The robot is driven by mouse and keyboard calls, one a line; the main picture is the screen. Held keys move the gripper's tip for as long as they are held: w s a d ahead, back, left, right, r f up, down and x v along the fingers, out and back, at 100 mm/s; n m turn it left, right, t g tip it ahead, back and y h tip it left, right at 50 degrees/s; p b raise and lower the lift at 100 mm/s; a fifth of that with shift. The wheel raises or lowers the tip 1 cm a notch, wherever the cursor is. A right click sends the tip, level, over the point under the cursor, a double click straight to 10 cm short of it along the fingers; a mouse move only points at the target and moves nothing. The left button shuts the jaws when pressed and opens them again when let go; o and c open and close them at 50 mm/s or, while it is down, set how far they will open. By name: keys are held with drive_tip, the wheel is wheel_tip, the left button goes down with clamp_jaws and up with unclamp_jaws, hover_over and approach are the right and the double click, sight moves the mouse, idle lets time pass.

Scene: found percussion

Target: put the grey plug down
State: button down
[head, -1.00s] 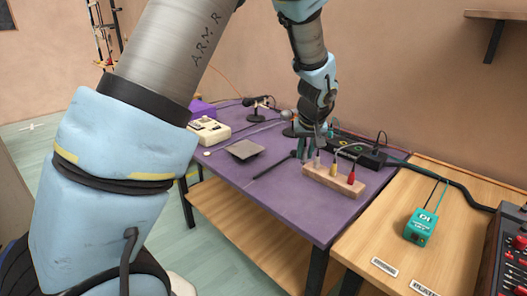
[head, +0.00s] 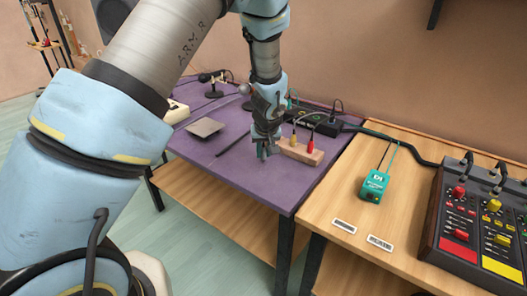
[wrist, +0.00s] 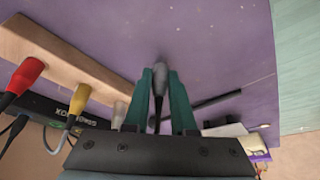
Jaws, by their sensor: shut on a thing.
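My gripper (head: 264,153) is over the purple table (head: 235,178), just left of the wooden block's near-left end. In the wrist view, its two teal fingers (wrist: 159,84) are shut on the grey plug (wrist: 158,62), which points away between them with its dark cable running back. The plug is clear of the wooden block (wrist: 70,50), above bare purple surface; I cannot tell whether it touches the table. In the head view the plug is mostly hidden by the fingers. The block (head: 301,152) also shows there.
A yellow plug (wrist: 78,101), a red plug (wrist: 27,74) and a whitish plug (wrist: 119,112) stand in the block. A dark stick (head: 232,145) and a grey square plate (head: 205,128) lie left. A black box (head: 328,125) stands behind. The table's front is bare.

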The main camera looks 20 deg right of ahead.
drive_tip(key=shift+f, duration=0.2)
drive_tip(key=c, duration=0.7)
unclamp_jaws()
drive_tip(key=shift+r, duration=0.1)
drive_tip(key=shift+c, duration=0.2)
drive_tip(key=shift+r, duration=0.1)
drive_tip(key=shift+r, duration=0.2)
drive_tip(key=b+v, duration=0.2)
drive_tip(key=v, duration=0.9)
drive_tip(key=shift+s+r, duration=0.3)
drive_tip(key=w+a, duration=0.2)
drive_tip(key=a, duration=0.8)
drive_tip(key=s+a+n+g, duration=0.1)
drive_tip(key=s+a, duration=0.3)
drive_tip(key=a, duration=0.8)
drive_tip(key=s+a+n+g+y, duration=0.1)
drive_tip(key=s+a, duration=0.3)
drive_tip(key=a, duration=0.9)
drive_tip(key=shift+a+r+g, duration=0.3)
drive_tip(key=shift+r, duration=0.15)
